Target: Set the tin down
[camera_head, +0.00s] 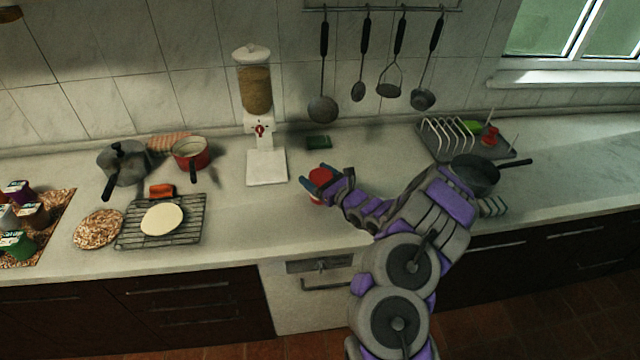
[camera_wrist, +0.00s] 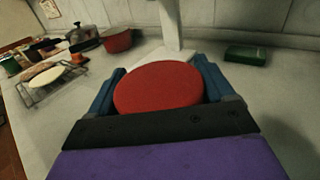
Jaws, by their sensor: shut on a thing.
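The tin is red with a flat round top and sits between the two blue fingers of my gripper (camera_head: 317,183). In the wrist view the tin (camera_wrist: 158,88) fills the space between the fingers, and my gripper (camera_wrist: 160,92) is shut on it. In the head view the red tin (camera_head: 320,177) shows partly, with my fingers covering some of it. It is over the counter (camera_head: 285,225), right of the white dispenser. I cannot tell whether its base touches the counter.
The white dispenser (camera_head: 266,167) stands just left of my gripper. A dark green block (camera_head: 319,142) lies behind it. A wire rack (camera_head: 190,235) with a pale disc, a red pot (camera_head: 190,155) and a dark pot (camera_head: 125,165) are left. A dark pan (camera_head: 475,174) stands right. The counter front is clear.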

